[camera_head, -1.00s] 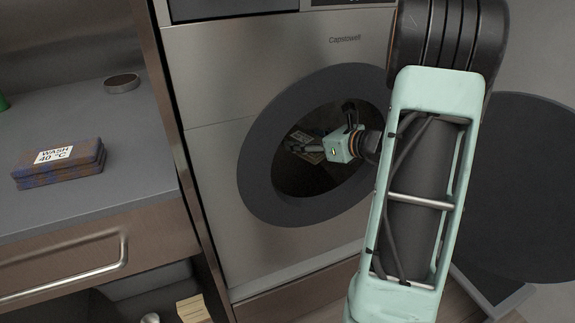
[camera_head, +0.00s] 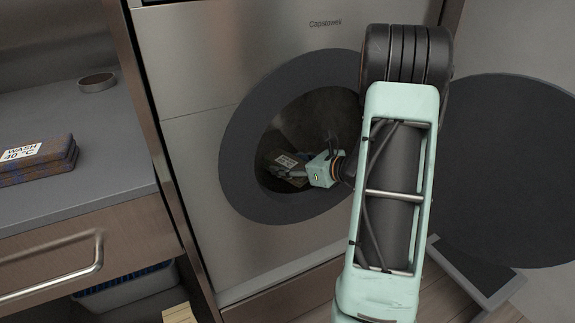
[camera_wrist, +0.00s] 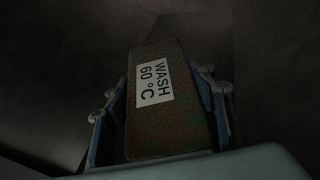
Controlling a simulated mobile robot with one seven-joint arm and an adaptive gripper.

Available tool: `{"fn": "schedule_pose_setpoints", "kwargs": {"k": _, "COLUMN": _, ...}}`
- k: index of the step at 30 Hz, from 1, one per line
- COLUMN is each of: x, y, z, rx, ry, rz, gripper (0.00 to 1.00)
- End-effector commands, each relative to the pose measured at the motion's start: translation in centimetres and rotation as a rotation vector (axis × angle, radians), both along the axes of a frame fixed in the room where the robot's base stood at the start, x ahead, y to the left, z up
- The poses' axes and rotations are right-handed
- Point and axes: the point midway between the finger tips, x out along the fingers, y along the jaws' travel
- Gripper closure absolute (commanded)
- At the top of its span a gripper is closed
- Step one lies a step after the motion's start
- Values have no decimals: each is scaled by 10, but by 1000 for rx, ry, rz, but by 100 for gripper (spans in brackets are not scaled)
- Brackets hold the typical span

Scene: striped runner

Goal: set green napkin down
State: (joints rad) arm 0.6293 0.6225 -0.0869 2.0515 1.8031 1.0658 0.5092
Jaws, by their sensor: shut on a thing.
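My gripper (camera_head: 289,172) reaches through the round opening of the washing machine (camera_head: 225,180) and is low inside its dark drum (camera_head: 325,115). It is shut on a folded napkin (camera_wrist: 165,127), mottled green and brown, with a white label reading WASH 60 °C. In the wrist view the napkin lies between the two blue fingers (camera_wrist: 165,120), its far end sticking out past them. In the head view the napkin's label (camera_head: 287,161) shows small in the drum. Whether the napkin touches the drum floor is too dark to tell.
The machine's round door (camera_head: 505,170) stands open at the right. A blue-brown folded cloth (camera_head: 40,165) labelled WASH 40 °C and a round metal dish (camera_head: 97,82) are on the grey counter (camera_head: 100,140) at the left. The opening's dark rim (camera_head: 240,130) surrounds my wrist.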

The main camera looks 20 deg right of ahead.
Motion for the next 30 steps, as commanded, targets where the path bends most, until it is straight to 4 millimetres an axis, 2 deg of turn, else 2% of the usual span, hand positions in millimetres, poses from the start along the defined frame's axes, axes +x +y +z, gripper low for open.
{"fn": "schedule_pose_setpoints", "kwargs": {"k": 3, "x": 0, "y": 0, "z": -5, "rx": 0, "ry": 0, "rz": 0, "gripper": 75}}
{"fn": "schedule_pose_setpoints", "kwargs": {"k": 4, "x": 0, "y": 0, "z": -3, "rx": 0, "ry": 0, "rz": 0, "gripper": 45}}
{"fn": "schedule_pose_setpoints", "kwargs": {"k": 8, "x": 0, "y": 0, "z": -3, "rx": 0, "ry": 0, "rz": 0, "gripper": 31}}
{"fn": "schedule_pose_setpoints", "kwargs": {"k": 20, "x": -1, "y": 0, "z": 3, "rx": 0, "ry": 0, "rz": 0, "gripper": 31}}
{"fn": "schedule_pose_setpoints", "kwargs": {"k": 30, "x": -59, "y": -28, "z": 30, "rx": 1, "ry": 0, "rz": -4, "gripper": 31}}
